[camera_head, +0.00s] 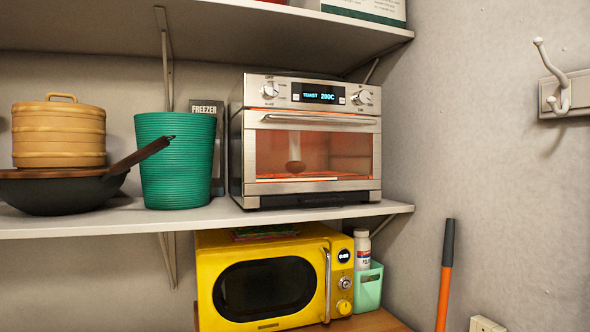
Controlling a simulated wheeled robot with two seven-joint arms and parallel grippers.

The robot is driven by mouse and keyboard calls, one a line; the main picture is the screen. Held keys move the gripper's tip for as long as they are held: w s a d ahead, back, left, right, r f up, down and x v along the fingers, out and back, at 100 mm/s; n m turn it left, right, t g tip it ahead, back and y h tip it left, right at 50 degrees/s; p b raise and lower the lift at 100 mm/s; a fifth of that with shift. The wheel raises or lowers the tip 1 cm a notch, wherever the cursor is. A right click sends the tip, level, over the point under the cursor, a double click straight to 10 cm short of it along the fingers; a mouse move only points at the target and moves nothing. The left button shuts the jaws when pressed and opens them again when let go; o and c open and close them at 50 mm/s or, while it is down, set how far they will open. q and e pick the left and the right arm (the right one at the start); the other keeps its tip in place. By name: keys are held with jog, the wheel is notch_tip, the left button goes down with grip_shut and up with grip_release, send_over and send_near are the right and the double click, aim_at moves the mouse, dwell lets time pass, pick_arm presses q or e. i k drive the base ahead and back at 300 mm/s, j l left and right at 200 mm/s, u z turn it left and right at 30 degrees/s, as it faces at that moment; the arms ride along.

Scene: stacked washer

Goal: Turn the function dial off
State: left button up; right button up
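A silver toaster oven (312,140) stands on the wall shelf right of centre. Its display (319,94) is lit and reads what looks like "TOAST 200C", and its window glows orange. One round dial (269,90) sits left of the display and another dial (363,97) sits right of it. Their small labels are too blurred to tell which is the function dial. The oven door is shut, with a bar handle (318,119) across its top. Neither of my grippers shows in the head view.
A green ribbed bin (174,160), a dark wok (62,194) and a bamboo steamer (59,135) stand left of the oven. A yellow microwave (222,290) is below the shelf. A wall hook (565,92) is at right. The space before the oven front is clear.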

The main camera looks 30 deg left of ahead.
aim_at(270, 90)
jog(key=u, duration=0.95)
